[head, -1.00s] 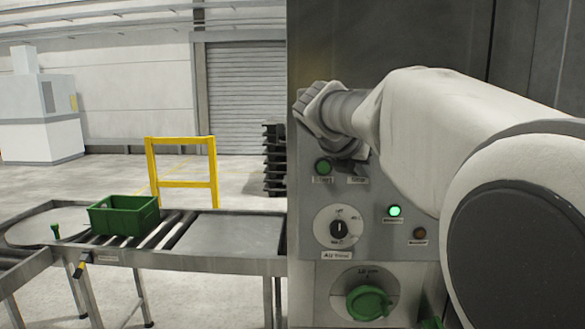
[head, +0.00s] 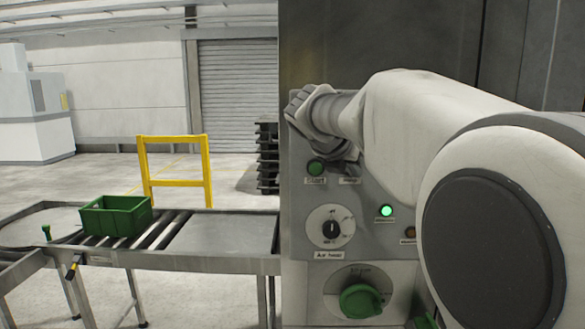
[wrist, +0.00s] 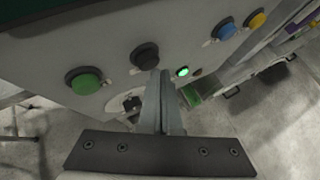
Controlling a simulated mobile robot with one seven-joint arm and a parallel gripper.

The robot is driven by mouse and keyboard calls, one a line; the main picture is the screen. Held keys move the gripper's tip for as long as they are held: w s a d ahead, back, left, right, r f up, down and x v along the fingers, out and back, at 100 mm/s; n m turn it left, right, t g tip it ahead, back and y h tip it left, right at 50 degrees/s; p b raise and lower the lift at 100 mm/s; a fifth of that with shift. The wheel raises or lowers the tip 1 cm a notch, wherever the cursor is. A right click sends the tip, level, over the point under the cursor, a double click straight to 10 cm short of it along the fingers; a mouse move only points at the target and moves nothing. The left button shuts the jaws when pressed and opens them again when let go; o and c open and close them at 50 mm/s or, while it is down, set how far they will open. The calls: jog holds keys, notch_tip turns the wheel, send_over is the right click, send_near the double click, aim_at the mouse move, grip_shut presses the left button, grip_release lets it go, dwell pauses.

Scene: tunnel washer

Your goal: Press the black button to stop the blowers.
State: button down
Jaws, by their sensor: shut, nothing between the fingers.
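The black button (wrist: 145,56) is on the grey control panel (head: 300,215), between the green button and the lit green lamp in the wrist view. In the head view my arm hides it. My gripper (wrist: 161,74) is shut and empty. Its fingertips appear just below and to the right of the black button in the wrist view; I cannot tell whether they touch the panel. The green start button (wrist: 85,82) is left of the black one; it also shows in the head view (head: 316,168). The green lamp (head: 386,211) is lit.
Below the buttons are a black selector knob (head: 331,229) and a large green knob (head: 361,301). A blue button (wrist: 226,29) and a yellow button (wrist: 257,19) lie farther along. A roller conveyor (head: 215,235) with a green crate (head: 117,219) stands at left.

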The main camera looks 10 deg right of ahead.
jog(key=shift+w+d+p, duration=0.15)
jog(key=shift+w+p, duration=0.3)
jog(key=shift+w, duration=0.05)
dwell(0.5)
jog(key=shift+s, duration=0.15)
jog(key=shift+s+a, duration=0.25)
jog(key=shift+s, duration=0.5)
jog(key=shift+s+a+b, duration=0.2)
jog(key=shift+s+a, duration=0.05)
jog(key=shift+s, duration=0.55)
jog(key=shift+s+a+b, duration=0.2)
jog(key=shift+s, duration=0.6)
jog(key=shift+s+a+b, duration=0.2)
jog(key=shift+s+a, duration=0.05)
jog(key=shift+s, duration=0.55)
jog(key=s+a+f+m+g+y+b, duration=0.1)
jog(key=s+a+f+m+y, duration=0.3)
jog(key=s+f+m, duration=0.6)
jog(key=s+a+f+m+y+b, duration=0.2)
jog(key=s+a+f+m, duration=0.7)
jog(key=m, duration=0.7)
jog(key=s+f+y, duration=0.1)
jog(key=s+f, duration=0.1)
jog(key=s, duration=0.2)
jog(key=shift+f+m+g+y+b, duration=0.3)
jog(key=shift+m+g+y, duration=0.1)
